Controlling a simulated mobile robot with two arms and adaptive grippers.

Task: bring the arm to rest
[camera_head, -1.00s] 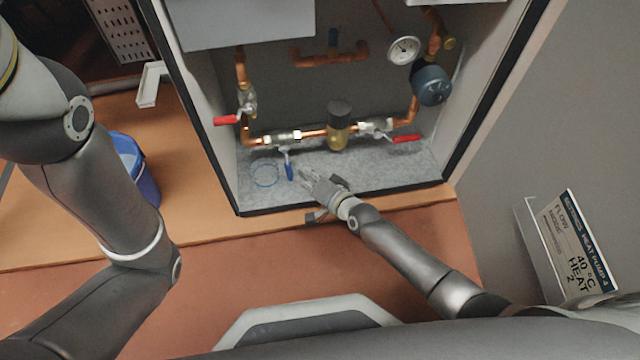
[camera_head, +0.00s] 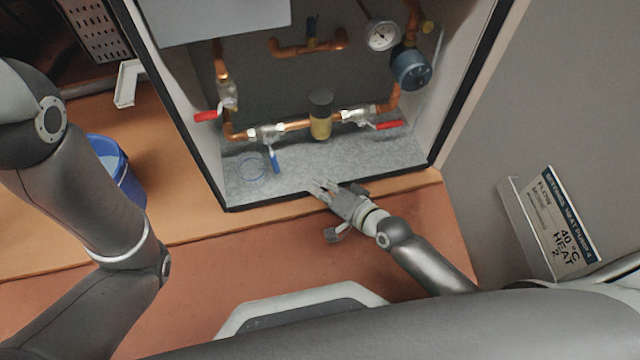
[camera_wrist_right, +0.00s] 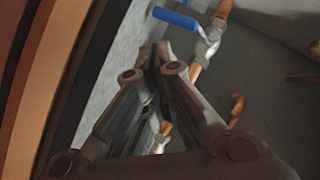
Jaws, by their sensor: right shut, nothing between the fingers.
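My right gripper (camera_head: 322,188) is at the front edge of the open heat pump cabinet (camera_head: 300,186), low over its grey floor. Its fingers point toward the pipes and hold nothing. In the right wrist view the gripper (camera_wrist_right: 157,52) has its fingertips together. A blue-handled valve (camera_head: 273,160) stands to the left of the gripper, apart from it; its blue handle also shows in the right wrist view (camera_wrist_right: 174,18). My left arm comes in at the left of the head view, and its gripper is out of the picture.
Red valve handles (camera_head: 206,115) (camera_head: 388,125), a brass filter (camera_head: 320,117), a gauge (camera_head: 382,36) and a blue pump (camera_head: 411,69) sit inside the cabinet. A blue bucket (camera_head: 122,175) stands to the left. A sign (camera_head: 560,222) is at the right. The brown floor in front is clear.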

